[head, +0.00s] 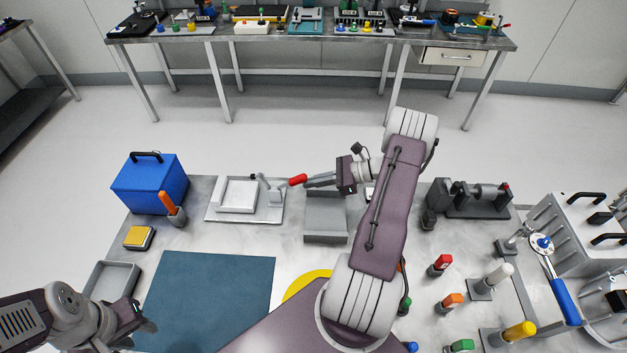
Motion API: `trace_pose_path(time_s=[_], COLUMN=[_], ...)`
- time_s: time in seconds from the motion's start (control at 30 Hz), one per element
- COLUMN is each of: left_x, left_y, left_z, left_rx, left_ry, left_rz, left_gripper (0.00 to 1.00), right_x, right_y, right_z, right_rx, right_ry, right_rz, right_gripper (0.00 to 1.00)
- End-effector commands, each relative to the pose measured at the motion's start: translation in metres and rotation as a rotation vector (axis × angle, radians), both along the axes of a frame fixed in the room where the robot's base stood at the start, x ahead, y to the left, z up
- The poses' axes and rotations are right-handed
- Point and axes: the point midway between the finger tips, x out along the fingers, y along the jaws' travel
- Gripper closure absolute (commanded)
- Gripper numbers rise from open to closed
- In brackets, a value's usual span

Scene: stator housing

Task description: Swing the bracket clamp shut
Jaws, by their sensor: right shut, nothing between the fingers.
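The bracket clamp (272,191) is a small grey clamp with a red-tipped handle (298,180). It stands at the right side of a pale fixture plate (213,214) that carries a light square bracket (237,195). The handle points right, away from the bracket. My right gripper (308,182) is shut and empty, its fingertips right beside the red tip; I cannot tell whether they touch. My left gripper (146,327) is low at the left, near the blue-green mat and away from the clamp. Its fingers are dark and small, so its opening is unclear.
A blue box (150,184) and an orange-handled tool (168,202) stand left of the fixture. A grey open bin (325,236) lies just below my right gripper. The blue-green mat (212,295) is bare. Several coloured-topped posts and a blue-handled wrench (565,301) stand at right.

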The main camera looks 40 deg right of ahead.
Motion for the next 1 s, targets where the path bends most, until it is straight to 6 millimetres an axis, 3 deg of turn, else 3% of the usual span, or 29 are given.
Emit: trace_pose_path(time_s=[0.2, 0.6, 0.8, 1.0], left_x=[0.0, 0.0, 0.0, 0.0], left_y=[0.0, 0.0, 0.0, 0.0], left_z=[0.042, 0.113, 0.137, 0.145], left_rx=[0.0, 0.0, 0.0, 0.0], left_ry=[0.0, 0.0, 0.0, 0.0], left_rz=[0.0, 0.0, 0.0, 0.0], left_gripper=[0.64, 0.64, 0.64, 0.64], right_x=[0.005, 0.023, 0.033, 0.041], right_y=[0.006, 0.028, 0.04, 0.049], right_z=[0.029, 0.061, 0.068, 0.07], right_rx=[-0.113, -0.403, -0.536, -0.551], right_ry=[0.091, 0.334, 0.443, 0.463], right_rz=[0.005, 0.007, 0.006, 0.003], right_gripper=[1.0, 1.0, 1.0, 1.0])
